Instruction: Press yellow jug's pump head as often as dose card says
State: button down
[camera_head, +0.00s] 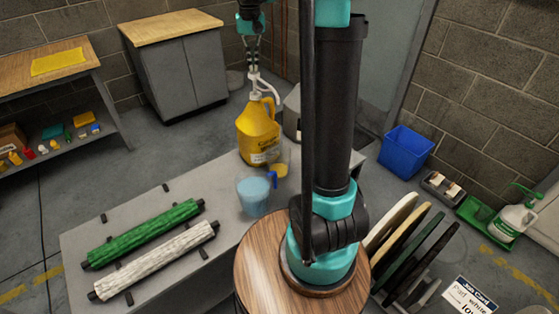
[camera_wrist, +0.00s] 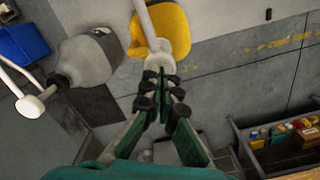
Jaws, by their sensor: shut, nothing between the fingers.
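The yellow jug (camera_head: 258,135) stands upright on the grey bench, with a white pump (camera_head: 254,84) on top. In the wrist view the jug (camera_wrist: 178,30) shows beyond my fingers, with the white pump head (camera_wrist: 158,64) just at the fingertips. My gripper (camera_head: 253,66) is shut and empty, pointing down directly above the pump head. I cannot tell whether the tips touch it. A job card (camera_head: 468,296) shows at the lower right, cut by the frame edge. Its text is only partly legible, and I can read no press count.
A grey jug (camera_wrist: 85,62) stands near the yellow one, partly hidden by my arm in the head view. Green (camera_head: 145,233) and white (camera_head: 155,260) rolls lie on the bench (camera_head: 85,245). Discs (camera_head: 405,235) stand in a rack at right.

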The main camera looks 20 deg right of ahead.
aim_at(254, 73)
jog(key=shift+f, duration=1.95)
jog(key=shift+r, duration=2.35)
jog(key=shift+f, duration=0.1)
jog(key=shift+f, duration=2.25)
jog(key=shift+r, duration=2.35)
jog(key=shift+r, duration=0.1)
